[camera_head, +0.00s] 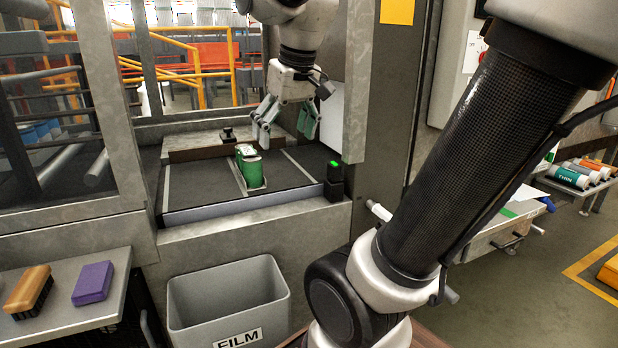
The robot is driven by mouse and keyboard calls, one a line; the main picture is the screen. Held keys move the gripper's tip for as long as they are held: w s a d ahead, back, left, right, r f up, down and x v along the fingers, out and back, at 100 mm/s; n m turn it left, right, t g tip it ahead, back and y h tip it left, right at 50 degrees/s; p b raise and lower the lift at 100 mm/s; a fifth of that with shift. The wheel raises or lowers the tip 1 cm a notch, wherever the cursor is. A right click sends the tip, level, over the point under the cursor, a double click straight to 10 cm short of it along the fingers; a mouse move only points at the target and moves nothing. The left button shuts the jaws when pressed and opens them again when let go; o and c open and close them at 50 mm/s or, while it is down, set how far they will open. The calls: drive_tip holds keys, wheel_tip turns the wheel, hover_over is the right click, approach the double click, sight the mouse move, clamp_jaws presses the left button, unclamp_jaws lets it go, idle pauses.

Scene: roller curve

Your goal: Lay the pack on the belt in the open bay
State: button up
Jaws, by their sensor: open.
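A green pack with a pale top (247,170) rests on the dark belt (200,188) inside the bay, beside a thin pale strip across the belt. It looks upright or slightly tilted; I cannot tell exactly. My gripper (286,134) hangs above the belt, up and to the right of the pack. Its greenish-grey fingers are spread, with nothing between them, and it looks apart from the pack. The bay's front opening is clear, and my arm reaches into it from above.
Grey metal posts (357,80) frame the bay, with a glazed panel at left. A small black sensor with a green light (334,172) stands at the belt's front right corner. A grey FILM bin (190,312) is below. A side table (60,322) holds a brush (27,289) and purple block (93,283).

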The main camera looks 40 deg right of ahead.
drive_tip(key=s+f, duration=0.7)
drive_tip(key=s, duration=0.1)
drive_tip(key=shift+s+a+n+t, duration=0.3)
drive_tip(key=shift+s+a+t, duration=0.05)
drive_tip(key=shift+a+t, duration=0.1)
